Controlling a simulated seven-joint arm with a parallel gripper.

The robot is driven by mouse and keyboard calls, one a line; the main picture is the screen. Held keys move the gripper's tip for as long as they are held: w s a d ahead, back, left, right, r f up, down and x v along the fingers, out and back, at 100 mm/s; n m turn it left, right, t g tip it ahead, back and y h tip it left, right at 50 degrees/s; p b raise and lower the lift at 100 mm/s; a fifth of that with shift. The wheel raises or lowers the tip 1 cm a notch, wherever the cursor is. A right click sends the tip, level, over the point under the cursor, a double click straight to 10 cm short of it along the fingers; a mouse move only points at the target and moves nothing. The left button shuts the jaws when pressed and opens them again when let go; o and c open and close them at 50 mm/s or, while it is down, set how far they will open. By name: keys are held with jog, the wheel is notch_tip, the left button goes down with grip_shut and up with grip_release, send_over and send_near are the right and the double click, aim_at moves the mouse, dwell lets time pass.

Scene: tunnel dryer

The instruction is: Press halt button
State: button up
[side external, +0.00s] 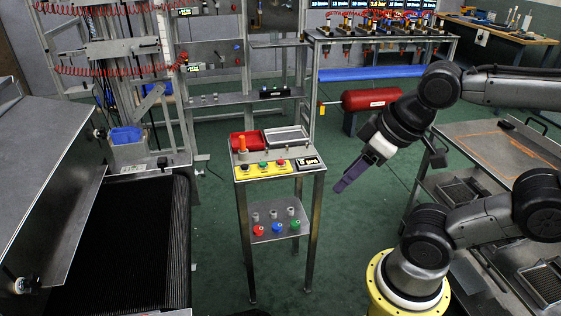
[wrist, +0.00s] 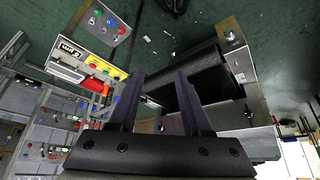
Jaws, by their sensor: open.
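A control stand (side external: 318,166) in the middle of the side view carries a yellow panel (side external: 262,175) with a red button (side external: 281,162), a green button (side external: 263,165) and a dark one beside them. Their labels are too small to read, so I cannot tell which is marked halt. The yellow panel also shows at upper left in the wrist view (wrist: 118,74). My gripper (side external: 340,186) is right of the stand, apart from it, with its purple fingers pointing down and left. In the wrist view the two fingers (wrist: 158,75) are spread with nothing held between them.
A small display (side external: 308,163) sits right of the yellow panel, with a red tray (side external: 246,140) and a grey tray (side external: 286,137) behind. A lower shelf (side external: 276,232) holds several coloured knobs. The dryer's black belt (side external: 130,245) is at left. Green floor (side external: 350,235) lies open around the stand.

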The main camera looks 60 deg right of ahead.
grip_shut()
dwell(1.5)
